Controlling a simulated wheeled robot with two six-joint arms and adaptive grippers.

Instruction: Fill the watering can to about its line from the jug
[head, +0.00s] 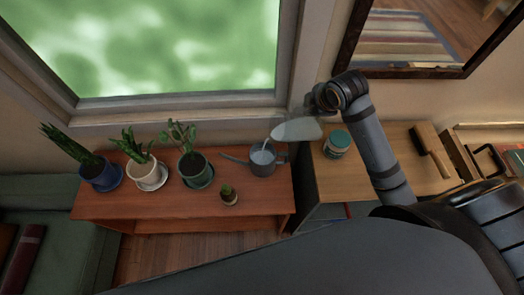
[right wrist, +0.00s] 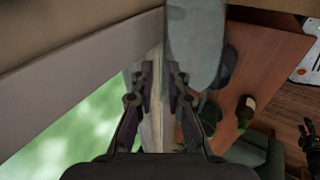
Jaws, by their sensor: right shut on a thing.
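The grey watering can (head: 263,162) stands upright on the wooden bench, its spout pointing left. The clear jug (head: 297,130) is tilted above it, with its mouth toward the can's opening. A pale stream shows between the jug's lip and the can. My right gripper (head: 322,98) is shut on the jug's right end. In the right wrist view, the gripper's fingers (right wrist: 159,92) are close together and the translucent jug (right wrist: 195,45) shows beyond them. The can's fill line and the water level cannot be made out.
The reddish bench (head: 190,203) also bears several potted plants, with a small cactus (head: 228,195) just in front of the can. A teal-lidded jar (head: 337,143) and a brush (head: 432,148) are on the wooden cabinet to the right. The window frame (head: 190,104) rises behind the bench.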

